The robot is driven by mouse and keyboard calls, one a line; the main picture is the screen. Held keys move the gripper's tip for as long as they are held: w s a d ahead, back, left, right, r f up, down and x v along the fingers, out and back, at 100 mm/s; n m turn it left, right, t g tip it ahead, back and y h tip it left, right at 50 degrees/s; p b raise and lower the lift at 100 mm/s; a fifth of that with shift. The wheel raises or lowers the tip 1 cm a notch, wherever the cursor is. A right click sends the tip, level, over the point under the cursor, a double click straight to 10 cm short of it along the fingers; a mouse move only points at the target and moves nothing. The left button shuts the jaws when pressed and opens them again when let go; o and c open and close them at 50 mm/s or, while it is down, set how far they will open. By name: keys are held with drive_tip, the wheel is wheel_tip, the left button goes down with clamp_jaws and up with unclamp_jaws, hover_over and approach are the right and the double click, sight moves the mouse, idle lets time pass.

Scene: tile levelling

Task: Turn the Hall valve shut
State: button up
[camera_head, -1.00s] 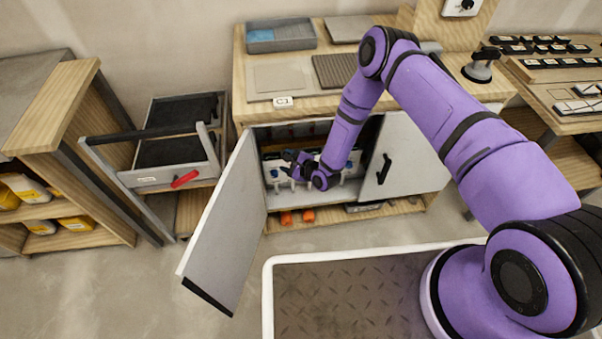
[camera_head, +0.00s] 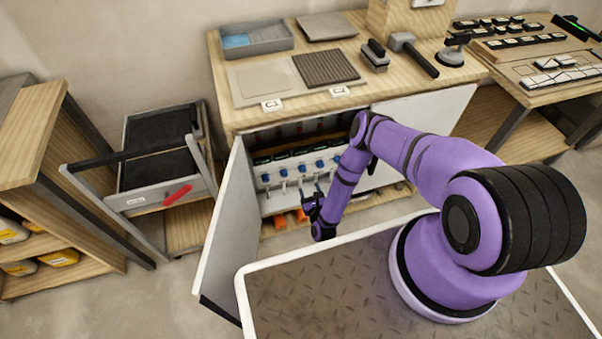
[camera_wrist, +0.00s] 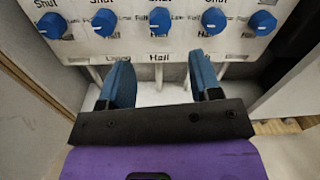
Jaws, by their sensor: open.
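A white valve panel carries a row of blue knobs inside the open cabinet. In the wrist view the middle knob (camera_wrist: 160,21) has the label "Hall" below it; it also shows in the head view (camera_head: 301,169). "Shut" and "Full" are printed around the knobs. In the head view my gripper (camera_head: 312,200) is at the cabinet's front, below the knob row.
The left cabinet door (camera_head: 222,235) stands open; the right door (camera_head: 425,125) is partly behind my arm. Orange items (camera_head: 280,221) lie on the low shelf. White pipes (camera_wrist: 160,75) run below the knobs.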

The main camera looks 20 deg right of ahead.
sight(303, 171)
drive_tip(key=w, duration=0.9)
drive_tip(key=shift+d, duration=0.2)
drive_tip(key=c, duration=0.9)
